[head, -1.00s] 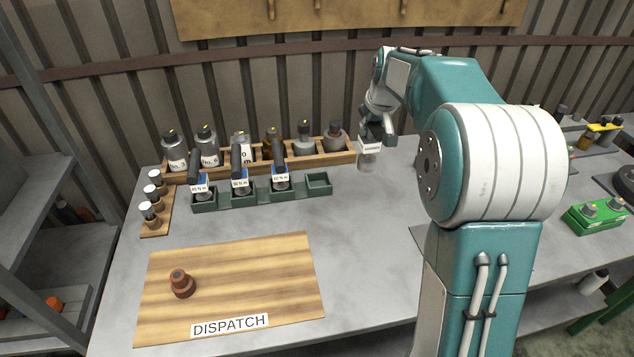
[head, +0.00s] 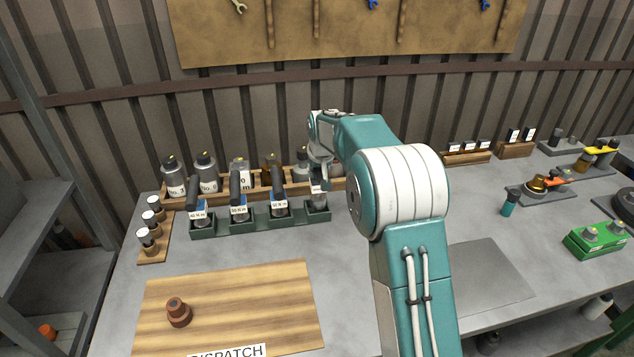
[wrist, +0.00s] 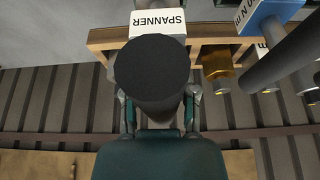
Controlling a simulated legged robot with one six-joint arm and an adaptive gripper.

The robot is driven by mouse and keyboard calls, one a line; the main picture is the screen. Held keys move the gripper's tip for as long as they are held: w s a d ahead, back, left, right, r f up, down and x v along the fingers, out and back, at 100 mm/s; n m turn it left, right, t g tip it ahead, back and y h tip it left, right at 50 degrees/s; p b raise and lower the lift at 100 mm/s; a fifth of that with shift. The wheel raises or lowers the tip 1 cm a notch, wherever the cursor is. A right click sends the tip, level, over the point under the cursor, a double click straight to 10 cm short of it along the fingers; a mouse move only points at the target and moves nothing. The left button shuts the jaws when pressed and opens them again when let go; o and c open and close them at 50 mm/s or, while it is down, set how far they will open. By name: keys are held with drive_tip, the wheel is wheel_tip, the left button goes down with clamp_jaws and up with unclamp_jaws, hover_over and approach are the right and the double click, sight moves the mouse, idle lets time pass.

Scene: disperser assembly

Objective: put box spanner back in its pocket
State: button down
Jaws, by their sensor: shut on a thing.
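My gripper (head: 319,178) is shut on the box spanner (head: 318,201), over the right-end pocket of the green rack (head: 262,221). The spanner looks upright, its lower end at the pocket's mouth; I cannot tell how deep it sits. In the wrist view the spanner's dark round top (wrist: 152,68) fills the middle, between the fingers, with a white label reading SPANNER (wrist: 158,22) beyond it. The pocket is hidden there. The rack's other pockets hold black-handled tools with Nm labels, such as the one beside it (head: 277,183).
A wooden rack of bottles (head: 205,172) stands close behind the green rack. Small white-capped bottles (head: 148,238) stand at left. The wooden DISPATCH board (head: 240,300) holds a brown part (head: 178,312). The table right of the green rack is partly hidden by my arm.

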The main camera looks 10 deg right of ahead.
drive_tip(key=shift+w+a+f, duration=0.1)
drive_tip(key=shift+a+f, duration=0.05)
drive_tip(key=shift+f, duration=1.5)
drive_tip(key=shift+c, duration=2)
unclamp_jaws()
drive_tip(key=shift+f, duration=0.15)
